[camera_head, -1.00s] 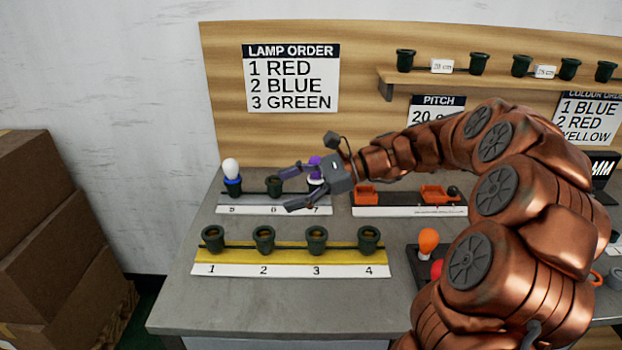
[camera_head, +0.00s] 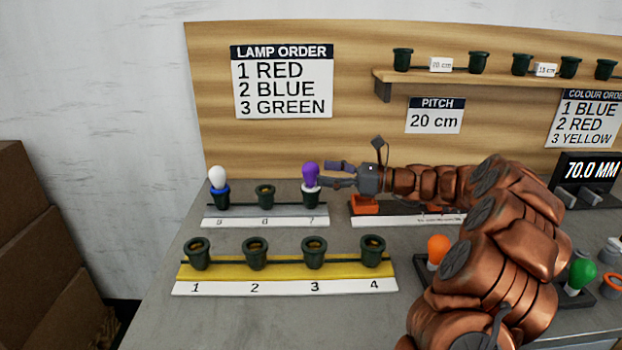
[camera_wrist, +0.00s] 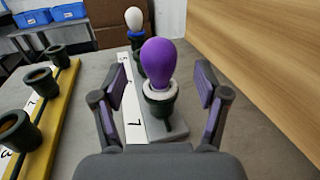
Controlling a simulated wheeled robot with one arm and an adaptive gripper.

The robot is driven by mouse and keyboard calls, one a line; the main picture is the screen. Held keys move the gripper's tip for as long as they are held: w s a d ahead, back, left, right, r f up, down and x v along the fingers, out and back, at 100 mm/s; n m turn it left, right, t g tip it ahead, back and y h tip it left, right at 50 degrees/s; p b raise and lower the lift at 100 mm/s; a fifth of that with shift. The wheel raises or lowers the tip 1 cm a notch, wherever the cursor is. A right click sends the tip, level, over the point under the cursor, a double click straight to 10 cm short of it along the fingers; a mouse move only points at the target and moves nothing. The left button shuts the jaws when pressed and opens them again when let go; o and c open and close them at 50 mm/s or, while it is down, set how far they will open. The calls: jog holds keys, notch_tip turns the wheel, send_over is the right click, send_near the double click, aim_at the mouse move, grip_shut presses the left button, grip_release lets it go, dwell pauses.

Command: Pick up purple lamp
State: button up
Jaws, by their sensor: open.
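The purple lamp (camera_head: 311,175) stands upright with its white base in the dark socket marked 7, at the right end of the grey strip. In the wrist view the purple lamp (camera_wrist: 159,64) is centred ahead, between the two fingers. My gripper (camera_head: 328,173) is open and level, just to the right of the lamp in the head view. In the wrist view my gripper (camera_wrist: 160,95) has one finger on each side of the lamp, with gaps visible. Exact depth between fingertips and bulb is hard to tell.
A white lamp with a blue collar (camera_head: 218,180) stands in socket 5; socket 6 (camera_head: 265,196) is empty. A yellow strip (camera_head: 285,270) with several empty sockets lies in front. The wooden back panel (camera_head: 270,150) rises close behind. Orange (camera_head: 438,248) and green (camera_head: 581,273) lamps are at right.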

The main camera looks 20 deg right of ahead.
aim_at(311, 171)
jog(key=shift+b+x, duration=0.45)
jog(key=shift+x, duration=1.8)
jog(key=shift+c, duration=0.3)
